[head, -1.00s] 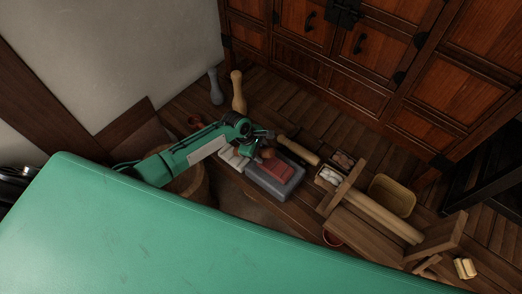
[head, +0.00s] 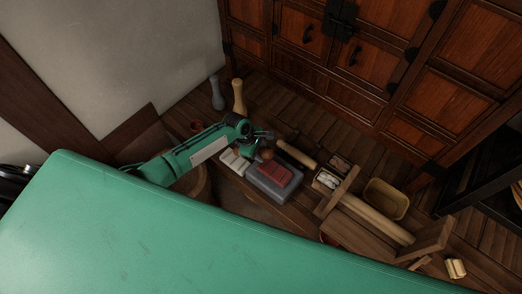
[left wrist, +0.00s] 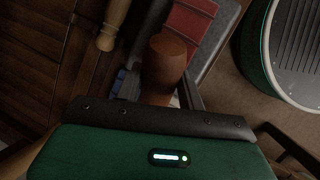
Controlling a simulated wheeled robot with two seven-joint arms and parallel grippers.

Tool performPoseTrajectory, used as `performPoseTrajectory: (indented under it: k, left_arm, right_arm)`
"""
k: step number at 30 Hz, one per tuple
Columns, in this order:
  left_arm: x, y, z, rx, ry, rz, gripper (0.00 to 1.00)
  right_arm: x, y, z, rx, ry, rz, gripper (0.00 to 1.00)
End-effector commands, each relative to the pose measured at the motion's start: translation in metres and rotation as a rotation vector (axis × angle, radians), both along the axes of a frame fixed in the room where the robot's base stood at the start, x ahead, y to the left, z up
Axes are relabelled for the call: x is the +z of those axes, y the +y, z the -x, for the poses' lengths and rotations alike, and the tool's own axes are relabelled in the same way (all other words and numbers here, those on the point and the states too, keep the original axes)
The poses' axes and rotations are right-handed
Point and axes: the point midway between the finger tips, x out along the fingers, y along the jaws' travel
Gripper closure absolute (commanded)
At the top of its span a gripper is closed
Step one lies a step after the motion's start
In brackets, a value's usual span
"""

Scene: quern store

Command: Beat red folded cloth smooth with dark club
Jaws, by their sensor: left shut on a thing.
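The red folded cloth (head: 275,176) lies on a grey block (head: 290,192) in the middle of the head view. The cloth also shows at the top of the left wrist view (left wrist: 190,22). My left gripper (head: 264,143) is just behind the cloth's far left edge. It is shut on the dark brown club (left wrist: 166,60), whose rounded end points toward the cloth. In the head view the club's end (head: 267,154) shows small beside the cloth; whether it touches cannot be told. My right gripper is in neither view.
A pale club (head: 297,153) lies behind the block. A pale club (head: 239,97) and a grey one (head: 217,92) stand near the wall. White rolls (head: 235,161) lie left of the block. A wooden frame with a roller (head: 375,217) and a yellow basket (head: 386,198) are right.

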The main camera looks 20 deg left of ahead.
Motion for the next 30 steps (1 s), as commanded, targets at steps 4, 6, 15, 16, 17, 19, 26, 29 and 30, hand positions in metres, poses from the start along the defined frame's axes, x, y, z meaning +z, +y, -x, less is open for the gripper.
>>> performPoseTrajectory:
  k: [4,6,15,16,17,19,26,29,30]
  left_arm:
    - [-0.008,0.000,0.000,0.001,0.000,0.000,0.97]
    - [-0.017,0.000,0.000,0.001,0.000,0.000,0.97]
    - [-0.037,0.000,-0.001,-0.001,-0.001,0.000,0.97]
    - [-0.038,0.000,0.000,-0.001,-0.001,0.000,0.97]
    - [-0.038,0.000,0.000,0.000,-0.001,0.000,0.97]
    - [-0.039,0.000,0.000,0.000,0.000,0.000,0.97]
    - [-0.031,0.000,-0.001,0.000,-0.001,0.000,0.97]
    - [-0.020,0.000,-0.001,0.001,-0.001,0.001,0.97]
    - [-0.015,0.000,-0.001,0.001,-0.001,0.001,0.97]
  right_arm:
    - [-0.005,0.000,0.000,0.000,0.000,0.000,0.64]
    - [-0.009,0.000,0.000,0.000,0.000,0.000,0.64]
    - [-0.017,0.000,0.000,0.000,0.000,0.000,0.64]
    - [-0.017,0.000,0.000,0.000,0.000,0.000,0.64]
    - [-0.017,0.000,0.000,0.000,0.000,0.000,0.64]
    - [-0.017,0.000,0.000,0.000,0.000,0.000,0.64]
    - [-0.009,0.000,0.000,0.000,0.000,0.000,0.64]
    - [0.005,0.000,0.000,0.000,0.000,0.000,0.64]
    - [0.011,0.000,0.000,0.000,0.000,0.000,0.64]
